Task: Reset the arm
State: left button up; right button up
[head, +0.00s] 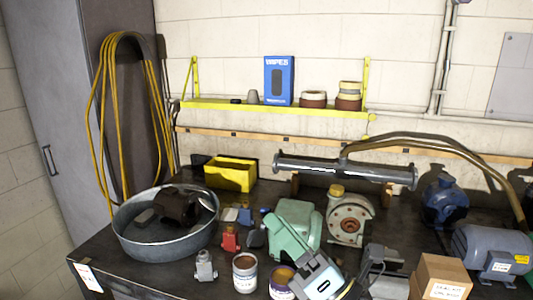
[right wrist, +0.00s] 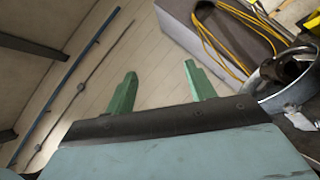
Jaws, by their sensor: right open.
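My right gripper (head: 277,232) reaches in from the bottom of the head view, over the workbench (head: 105,250), in front of a mint-green housing (head: 300,213). In the right wrist view its two green fingers (right wrist: 159,70) stand wide apart with nothing between them. The head view does not show clearly whether the gripper touches anything on the bench. My left gripper is not in view.
A round metal tub (head: 150,245) with dark parts stands at the left; it also shows in the right wrist view (right wrist: 283,97). A yellow bin (head: 230,174), round pump (head: 350,220), blue motor (head: 490,250), paint can (head: 245,273) and cardboard box (head: 440,278) crowd the bench.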

jog(key=s+d+f+m+g+h, duration=0.2)
jog(key=d+f+m+h, duration=1.55)
jog(key=m, duration=0.85)
jog(key=s+d+f+m+g, duration=0.1)
jog(key=s+f+m+g, duration=0.35)
jog(key=s+f, duration=0.35)
jog(key=s+d+f+m+g, duration=0.1)
jog(key=s+f+m+g, duration=0.4)
jog(key=s, duration=0.6)
notch_tip(320, 180, down, 32)
jog(key=s+f+n+g+b, duration=0.1)
jog(key=s+n+g+b, duration=0.15)
jog(key=b, duration=0.35)
pick_arm(q)
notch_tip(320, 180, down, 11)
jog(key=b, duration=0.5)
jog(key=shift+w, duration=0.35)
pick_arm(e)
jog(key=s+d+f+g, duration=0.1)
jog(key=s+d+f, duration=0.1)
jog(key=s+f, duration=1.3)
notch_tip(320, 180, down, 4)
jog(key=shift+s+d+r+m+g, duration=0.1)
jog(key=shift+s+d+m+g, duration=0.1)
jog(key=shift+d+m+g, duration=0.15)
jog(key=shift+a, duration=0.1)
